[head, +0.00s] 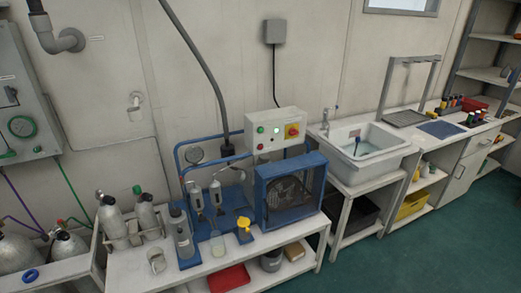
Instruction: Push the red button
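A pale control box (274,137) stands above the blue-framed machine on the bench in the middle of the head view. Nothing is seen touching the red button. My gripper is not in view.
The blue machine (290,190) with a round grille fills the bench below the box. Bottles and a yellow-topped item (243,224) stand in front. A sink (365,145) is to the right, gas cylinders (112,218) to the left. Green floor (400,260) is clear at lower right.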

